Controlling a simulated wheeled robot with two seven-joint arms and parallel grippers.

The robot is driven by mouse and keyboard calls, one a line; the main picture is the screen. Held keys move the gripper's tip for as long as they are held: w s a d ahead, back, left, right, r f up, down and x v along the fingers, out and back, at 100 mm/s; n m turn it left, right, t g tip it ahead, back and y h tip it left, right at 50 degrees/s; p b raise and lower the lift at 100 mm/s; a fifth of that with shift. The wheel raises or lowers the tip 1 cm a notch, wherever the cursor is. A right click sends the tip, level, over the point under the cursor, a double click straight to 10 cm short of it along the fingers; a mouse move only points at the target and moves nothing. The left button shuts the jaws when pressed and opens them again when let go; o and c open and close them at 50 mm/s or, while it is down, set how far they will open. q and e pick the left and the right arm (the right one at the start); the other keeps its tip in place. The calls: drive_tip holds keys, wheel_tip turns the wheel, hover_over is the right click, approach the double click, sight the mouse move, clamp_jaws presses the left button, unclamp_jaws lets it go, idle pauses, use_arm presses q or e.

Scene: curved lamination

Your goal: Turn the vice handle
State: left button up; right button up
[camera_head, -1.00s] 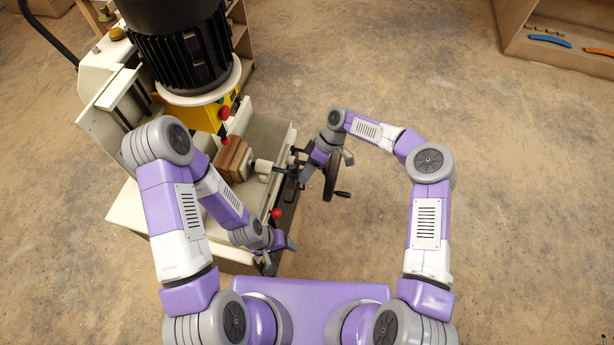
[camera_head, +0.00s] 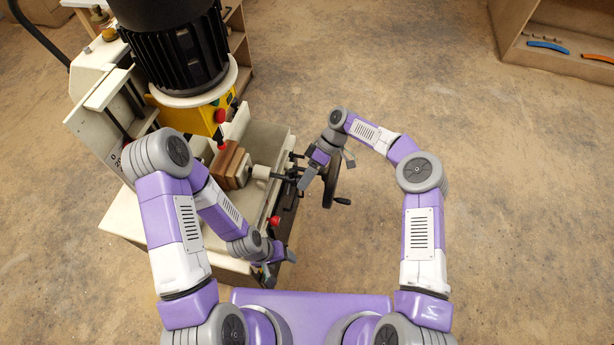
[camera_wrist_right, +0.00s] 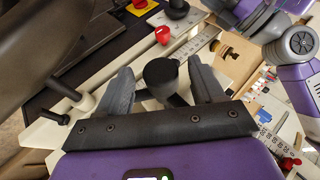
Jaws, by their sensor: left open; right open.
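The vice on the machine table holds a brown wooden block (camera_head: 231,166). Its screw runs right to a dark vice handle (camera_head: 288,174) with thin bars. My right gripper (camera_head: 327,169) is open at the handle's right end, in front of the handwheel. In the right wrist view, a round black hub (camera_wrist_right: 161,74), apparently the handle's, sits between the open fingers (camera_wrist_right: 163,86) with a gap on both sides; the bars below it are partly hidden by the gripper. My left gripper (camera_head: 281,268) is open and empty at the table's front edge, apart from the handle.
A dark handwheel (camera_head: 331,183) with a crank grip (camera_head: 342,201) stands close beside my right gripper. A red knob (camera_head: 274,221) is on the table's front. The machine's black motor (camera_head: 178,55) rises behind the vice. The floor to the right is clear up to a shelf (camera_head: 515,45).

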drive_tip(key=v, duration=0.7)
drive_tip(key=shift+w+r+p, duration=0.2)
drive_tip(key=shift+p, duration=0.1)
drive_tip(key=shift+d, duration=0.15)
